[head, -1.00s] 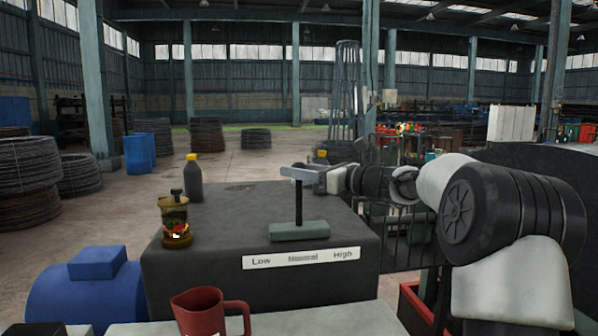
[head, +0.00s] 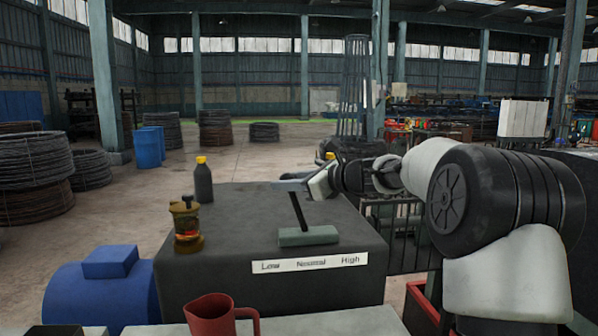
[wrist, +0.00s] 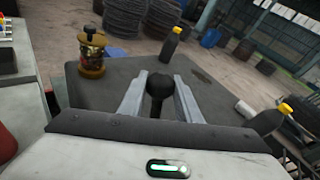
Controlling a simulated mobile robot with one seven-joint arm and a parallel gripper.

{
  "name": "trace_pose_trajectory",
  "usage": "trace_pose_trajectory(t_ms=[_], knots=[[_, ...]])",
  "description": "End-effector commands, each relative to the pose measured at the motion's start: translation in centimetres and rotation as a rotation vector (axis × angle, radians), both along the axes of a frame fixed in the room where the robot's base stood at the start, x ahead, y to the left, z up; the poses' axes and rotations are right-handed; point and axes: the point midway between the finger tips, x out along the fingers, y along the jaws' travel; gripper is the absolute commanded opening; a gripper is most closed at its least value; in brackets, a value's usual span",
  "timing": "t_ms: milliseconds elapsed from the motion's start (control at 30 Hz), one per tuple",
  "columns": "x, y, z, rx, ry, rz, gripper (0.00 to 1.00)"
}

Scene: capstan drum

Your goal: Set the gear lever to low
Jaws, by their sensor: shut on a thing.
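The gear lever (head: 299,212) is a thin black rod rising from a grey-green base block (head: 310,237) on top of a dark housing. It leans left, towards the Low end of the white label strip (head: 310,263), which reads Low, Normal, High from left to right. My gripper (head: 289,186) is shut on the lever's top. In the wrist view the dark round lever knob (wrist: 160,86) sits between the two grey fingers. The finger contact with the knob is too small to make out in the head view.
The dark housing (head: 225,270) also carries a brass oiler (head: 186,222) and a dark bottle with a yellow cap (head: 203,183), both left of the lever. A red mug (head: 212,315) stands in front. A blue motor (head: 95,292) is at the left.

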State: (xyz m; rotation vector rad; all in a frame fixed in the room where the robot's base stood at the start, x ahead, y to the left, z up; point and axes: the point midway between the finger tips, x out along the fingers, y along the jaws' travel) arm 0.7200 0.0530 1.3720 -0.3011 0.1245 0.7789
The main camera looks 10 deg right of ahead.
Motion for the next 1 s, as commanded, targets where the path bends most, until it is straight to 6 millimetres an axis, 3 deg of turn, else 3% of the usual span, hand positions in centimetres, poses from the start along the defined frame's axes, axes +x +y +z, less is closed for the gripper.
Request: trace_pose_trajectory(t_ms=[300, 867, 900, 1000], knots=[[0.0, 2.4, -0.8, -0.152, 0.000, 0.001, 0.00], [0.0, 2.9, -1.4, -0.190, 0.001, 0.002, 0.00], [0.0, 3.0, -1.4, -0.189, 0.001, 0.002, 0.36], [0.0, 3.0, -1.4, -0.188, 0.001, 0.002, 0.49]])
